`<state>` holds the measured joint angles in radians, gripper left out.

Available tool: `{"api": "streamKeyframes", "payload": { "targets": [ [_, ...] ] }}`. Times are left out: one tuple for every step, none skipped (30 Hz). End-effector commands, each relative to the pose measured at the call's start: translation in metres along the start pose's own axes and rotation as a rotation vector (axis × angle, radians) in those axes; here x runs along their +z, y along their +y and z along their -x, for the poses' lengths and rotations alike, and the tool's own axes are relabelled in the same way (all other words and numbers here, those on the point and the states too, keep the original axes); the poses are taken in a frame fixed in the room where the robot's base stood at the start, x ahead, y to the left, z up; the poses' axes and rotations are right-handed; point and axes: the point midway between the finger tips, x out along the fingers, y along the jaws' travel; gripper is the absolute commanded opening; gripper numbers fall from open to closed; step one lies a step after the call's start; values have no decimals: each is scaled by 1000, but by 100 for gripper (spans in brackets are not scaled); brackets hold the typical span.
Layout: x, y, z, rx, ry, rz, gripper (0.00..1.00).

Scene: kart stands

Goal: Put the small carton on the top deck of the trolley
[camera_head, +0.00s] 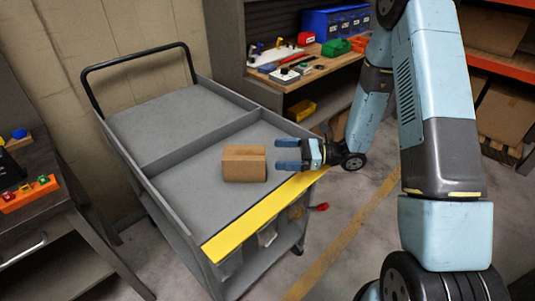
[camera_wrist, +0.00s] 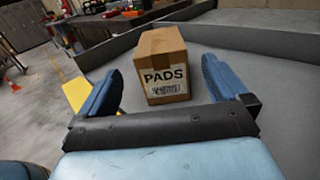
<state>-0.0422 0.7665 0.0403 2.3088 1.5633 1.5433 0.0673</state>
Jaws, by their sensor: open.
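The small carton (camera_head: 244,163) is a brown cardboard box resting on the trolley's grey top deck (camera_head: 190,190), in the compartment nearer the yellow edge. In the wrist view the carton (camera_wrist: 164,66) shows a white label reading "PADS" and stands just ahead of the fingertips. My gripper (camera_head: 276,154) is open, low over the deck to the right of the carton, with its fingers pointing at it. In the wrist view the blue fingers of my gripper (camera_wrist: 160,88) are spread to either side of the carton's near end, with gaps showing. Nothing is held.
A raised divider (camera_head: 200,142) splits the deck, and a low rim surrounds it. A yellow strip (camera_head: 262,215) marks the near edge. A black handle (camera_head: 135,58) rises at the far end. A workbench with tools (camera_head: 300,80) stands behind, and a dark bench (camera_head: 40,215) at left.

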Motion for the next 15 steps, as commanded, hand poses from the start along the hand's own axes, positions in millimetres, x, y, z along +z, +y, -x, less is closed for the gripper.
{"api": "streamKeyframes", "payload": {
  "targets": [
    [0, -1, 7, -3, 0, 0, 100],
    [0, -1, 11, -3, 0, 0, 100],
    [0, 0, 15, -1, -1, 0, 100],
    [0, 0, 17, -1, -1, 0, 100],
    [0, 0, 19, -1, -1, 0, 100],
    [0, 0, 21, -1, -1, 0, 100],
    [0, 0, 23, -1, -1, 0, 100],
    [0, 0, 24, 0, -1, 0, 100],
    [0, 0, 25, 0, -1, 0, 100],
    [0, 0, 25, 0, -1, 0, 100],
    [0, 0, 25, 1, -1, 0, 100],
    [0, 0, 26, 1, 0, 0, 100],
    [0, 0, 26, 1, 0, 1, 100],
    [1, 0, 25, 3, 1, 3, 100],
    [3, 1, 26, 8, 4, 8, 100]
  ]
}}
